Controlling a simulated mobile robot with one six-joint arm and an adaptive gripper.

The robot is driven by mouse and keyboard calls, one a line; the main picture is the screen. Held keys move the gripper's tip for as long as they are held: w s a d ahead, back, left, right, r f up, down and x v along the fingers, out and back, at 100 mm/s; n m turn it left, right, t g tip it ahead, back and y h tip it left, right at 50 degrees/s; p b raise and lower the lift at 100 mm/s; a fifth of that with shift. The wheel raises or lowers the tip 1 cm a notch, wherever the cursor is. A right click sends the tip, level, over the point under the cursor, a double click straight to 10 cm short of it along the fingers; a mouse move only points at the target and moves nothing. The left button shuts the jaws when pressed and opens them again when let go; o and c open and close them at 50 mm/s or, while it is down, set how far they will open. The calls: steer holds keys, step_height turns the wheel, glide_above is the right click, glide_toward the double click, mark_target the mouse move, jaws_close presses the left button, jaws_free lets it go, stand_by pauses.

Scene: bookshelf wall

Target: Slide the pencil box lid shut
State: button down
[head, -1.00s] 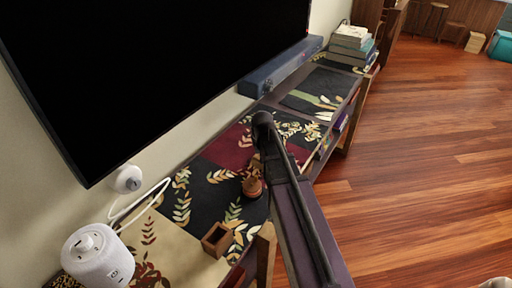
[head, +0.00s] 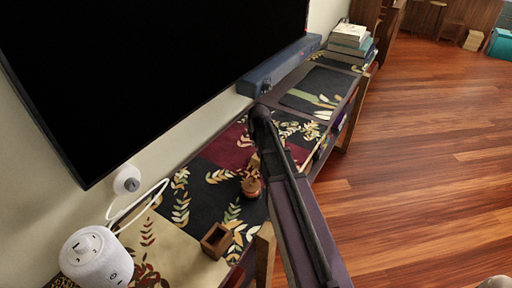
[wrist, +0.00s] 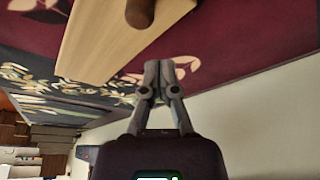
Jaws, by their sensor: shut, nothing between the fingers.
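The pencil box (wrist: 105,42) shows in the wrist view as a long light-wood piece at the upper left, on the patterned cloth. A dark brown rounded knob or peg (wrist: 140,12) overlaps it at the top edge. My gripper (wrist: 151,68) is shut and empty, its fingertips just beyond the box's near edge in the picture. I cannot tell whether they touch it. How far the lid is open cannot be made out. In the head view my arm covers the gripper and most of that area.
A brown figurine (head: 251,187) and a small open wooden holder (head: 216,240) stand on the patterned runner. A white speaker (head: 95,256) is at lower left. The black screen (head: 160,75) and soundbar (head: 280,68) line the wall. Books (head: 350,42) sit at the far end.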

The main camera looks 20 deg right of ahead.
steer(key=p+v, duration=0.9)
steer(key=v, duration=0.1)
stand_by(0.3)
steer(key=shift+a, duration=0.1)
steer(key=s+a+r+g+p, duration=0.2)
steer(key=s+a+p, duration=0.1)
steer(key=s, duration=0.6)
steer(key=s+a+r+n+g+p, duration=0.1)
steer(key=s+a+r+p, duration=0.1)
steer(key=s, duration=0.7)
steer(key=shift+s+a+r+g+p, duration=0.2)
steer(key=shift+a+r+g+p, duration=0.3)
steer(key=shift+a, duration=0.3)
steer(key=shift+f, duration=0.15)
